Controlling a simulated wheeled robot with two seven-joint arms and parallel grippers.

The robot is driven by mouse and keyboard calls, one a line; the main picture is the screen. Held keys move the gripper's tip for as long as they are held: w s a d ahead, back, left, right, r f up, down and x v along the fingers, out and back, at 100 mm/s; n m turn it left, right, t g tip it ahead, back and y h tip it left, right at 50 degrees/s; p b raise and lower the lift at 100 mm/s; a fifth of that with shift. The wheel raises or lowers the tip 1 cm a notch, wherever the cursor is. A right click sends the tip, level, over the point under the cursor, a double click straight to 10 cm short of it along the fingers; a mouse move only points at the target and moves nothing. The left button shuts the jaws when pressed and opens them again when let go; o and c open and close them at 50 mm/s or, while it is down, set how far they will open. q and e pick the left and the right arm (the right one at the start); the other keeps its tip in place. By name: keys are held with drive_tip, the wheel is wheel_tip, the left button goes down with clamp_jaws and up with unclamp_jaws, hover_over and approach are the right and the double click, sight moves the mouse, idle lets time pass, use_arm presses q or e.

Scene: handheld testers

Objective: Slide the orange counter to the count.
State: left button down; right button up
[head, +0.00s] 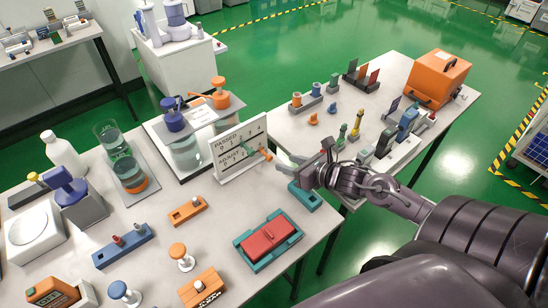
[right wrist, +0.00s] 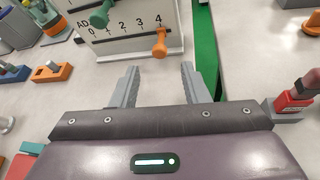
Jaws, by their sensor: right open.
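A white upright board (head: 225,160) with two lettered number rows stands near the right edge of the near table. The orange counter (head: 265,153) sticks out from its lower row, at the right end. In the right wrist view the orange counter (right wrist: 160,42) is just below the 4 of a row marked 0 to 4. A green counter (right wrist: 102,15) sits on the upper row, further left. My right gripper (head: 289,165) is open and empty. In the right wrist view its fingertips (right wrist: 160,68) point towards the orange counter, apart from it. My left gripper is not in view.
A teal block (head: 306,198) lies under my right gripper. A red block in a teal tray (head: 290,245) and a small orange holder (head: 187,211) lie in front of the board. Jars with pumps stand behind it. A narrow gap separates the second table, with an orange case (head: 437,78).

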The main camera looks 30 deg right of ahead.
sight(271, 158)
drive_tip(key=x, duration=0.4)
drive_tip(key=shift+w+f, duration=0.1)
drive_tip(key=shift+w, duration=0.25)
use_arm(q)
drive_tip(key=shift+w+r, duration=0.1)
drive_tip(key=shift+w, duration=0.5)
use_arm(e)
drive_tip(key=shift+w+a+f, duration=0.2)
drive_tip(key=shift+w+f, duration=0.05)
drive_tip(key=shift+w, duration=0.2)
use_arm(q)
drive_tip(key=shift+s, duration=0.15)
use_arm(e)
drive_tip(key=shift+c, duration=0.2)
drive_tip(key=shift+c, duration=1.2)
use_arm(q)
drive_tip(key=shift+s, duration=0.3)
use_arm(e)
clamp_jaws()
